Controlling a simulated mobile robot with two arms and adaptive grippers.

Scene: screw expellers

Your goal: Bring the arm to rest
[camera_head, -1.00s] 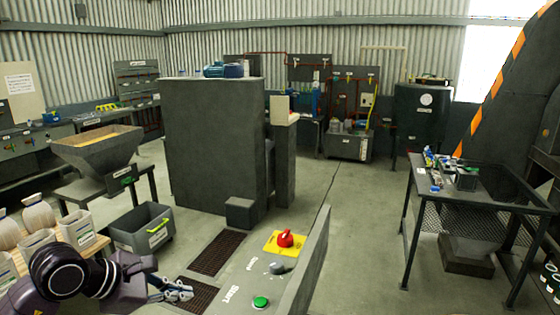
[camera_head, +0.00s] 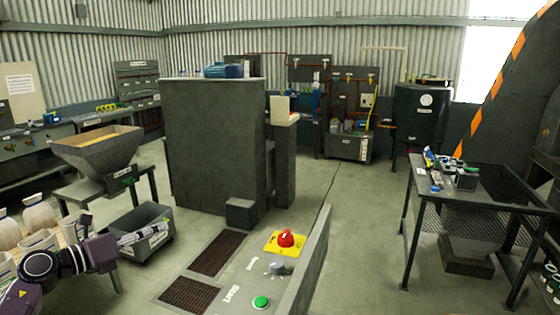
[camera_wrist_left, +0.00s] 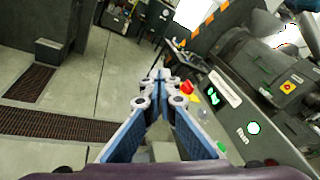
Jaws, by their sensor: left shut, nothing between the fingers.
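My left arm (camera_head: 70,264) comes in from the lower left in the head view. My right arm and gripper are not in view.
A control panel with a green start button (camera_head: 261,302), a grey knob (camera_head: 277,267) and a red button (camera_head: 286,239) lies right of the gripper. A hopper (camera_head: 97,150) stands behind the arm. Floor at centre right is clear.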

